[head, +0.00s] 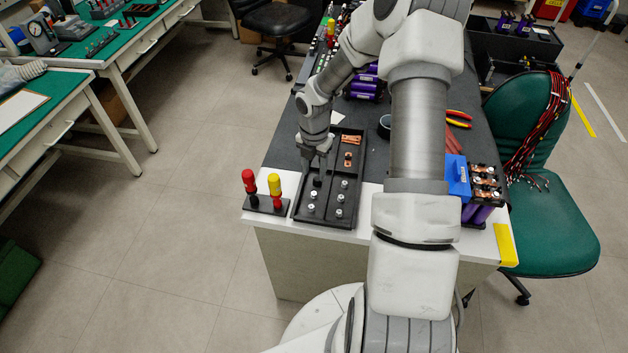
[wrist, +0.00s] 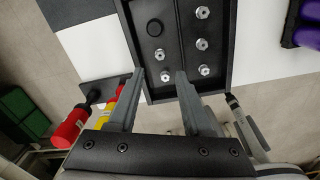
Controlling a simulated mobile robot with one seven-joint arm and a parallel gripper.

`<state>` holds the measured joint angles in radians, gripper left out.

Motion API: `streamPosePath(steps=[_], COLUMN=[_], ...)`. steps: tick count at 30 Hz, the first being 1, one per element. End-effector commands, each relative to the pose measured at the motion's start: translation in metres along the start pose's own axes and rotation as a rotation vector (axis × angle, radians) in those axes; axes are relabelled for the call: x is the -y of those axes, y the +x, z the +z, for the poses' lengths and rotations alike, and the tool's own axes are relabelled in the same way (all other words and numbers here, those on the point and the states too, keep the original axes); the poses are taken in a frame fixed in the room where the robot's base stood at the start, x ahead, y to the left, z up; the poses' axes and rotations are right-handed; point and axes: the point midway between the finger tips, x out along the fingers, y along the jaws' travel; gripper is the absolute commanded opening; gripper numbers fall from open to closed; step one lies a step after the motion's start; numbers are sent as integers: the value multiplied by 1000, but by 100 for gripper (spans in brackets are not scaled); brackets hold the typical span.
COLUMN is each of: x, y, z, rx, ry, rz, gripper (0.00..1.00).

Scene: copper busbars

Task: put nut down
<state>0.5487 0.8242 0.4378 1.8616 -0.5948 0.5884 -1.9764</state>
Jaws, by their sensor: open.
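My gripper (wrist: 160,72) is open over the black tray (wrist: 237,30), its two fingers apart. In the wrist view one silver nut (wrist: 165,76) shows between the fingertips, apart from both; I cannot tell its height against them. A second nut (wrist: 159,54) lies just beyond it in the same compartment. Several more nuts, such as this one (wrist: 202,44), stand in the neighbouring compartment. A dark round piece (wrist: 155,28) sits farther along the first compartment. In the head view my gripper (head: 318,172) is above the tray (head: 298,213), partly hiding its left compartment.
Copper busbars (head: 352,139) lie in the tray's far part. Red (head: 249,182) and yellow (head: 275,185) handled tools stand in a holder left of the tray. A blue box (head: 457,177) and a busbar-topped battery pack (head: 485,185) stand on the right.

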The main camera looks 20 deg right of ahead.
Motion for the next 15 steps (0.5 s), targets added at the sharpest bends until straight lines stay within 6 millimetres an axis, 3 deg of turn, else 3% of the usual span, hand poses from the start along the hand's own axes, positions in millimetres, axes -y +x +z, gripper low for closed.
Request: streamPosePath(steps=[6, 15], x=[0, 0], y=[-30, -35], z=[0, -1], rx=[0, -1], ry=[0, -1], rz=[0, -1], gripper=[50, 50])
